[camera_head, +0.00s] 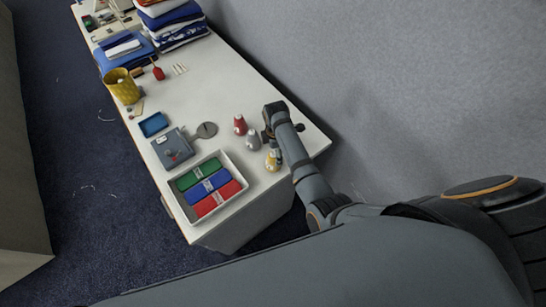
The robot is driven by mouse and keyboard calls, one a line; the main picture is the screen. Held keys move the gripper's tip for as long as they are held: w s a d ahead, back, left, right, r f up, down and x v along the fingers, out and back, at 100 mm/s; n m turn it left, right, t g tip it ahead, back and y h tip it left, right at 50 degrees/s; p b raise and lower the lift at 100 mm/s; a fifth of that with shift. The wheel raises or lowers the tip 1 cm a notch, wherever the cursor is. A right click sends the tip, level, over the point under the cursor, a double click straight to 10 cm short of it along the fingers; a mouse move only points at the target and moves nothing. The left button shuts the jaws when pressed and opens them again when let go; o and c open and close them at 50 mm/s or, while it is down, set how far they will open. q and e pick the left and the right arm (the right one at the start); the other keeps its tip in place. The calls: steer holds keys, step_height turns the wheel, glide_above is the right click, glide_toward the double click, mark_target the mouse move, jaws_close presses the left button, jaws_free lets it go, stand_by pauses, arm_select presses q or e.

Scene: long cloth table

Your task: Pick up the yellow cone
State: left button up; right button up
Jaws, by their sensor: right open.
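The yellow cone (272,162) stands on the white table near its right end, small in the head view. A grey cone (253,140) and a red cone (240,125) stand in a row up and to the left of it. My right gripper (270,147) is open, just above the yellow cone in the picture. My arm partly hides the gripper, and I cannot tell whether a finger touches the cone. My left gripper is not in view.
A white tray (178,204) with green, blue and red packs stands at the near edge. The table's middle is mostly clear; a wall runs behind.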

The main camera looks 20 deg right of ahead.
mark_target(273, 154)
steer(key=shift+w+a+r+n, duration=0.15)
steer(key=shift+a+r+n, duration=0.05)
steer(key=shift+r, duration=0.2)
steer(key=shift+w+a+r+n, duration=0.1)
steer(key=shift+a+r+n, duration=0.1)
steer(key=shift+r, duration=0.15)
steer(key=shift+s+f, duration=0.1)
steer(key=shift+f, duration=0.2)
step_height(273, 154, down, 5)
steer(key=shift+d+r, duration=0.1)
steer(key=f+b, duration=0.1)
steer(key=b, duration=0.1)
steer(key=f+b, duration=0.4)
steer(key=b, duration=0.1)
steer(key=shift+w+f, duration=0.2)
steer(key=shift+w, duration=0.05)
steer(key=shift+r, duration=0.15)
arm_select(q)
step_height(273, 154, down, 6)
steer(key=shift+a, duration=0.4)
arm_select(e)
steer(key=c, duration=1.4)
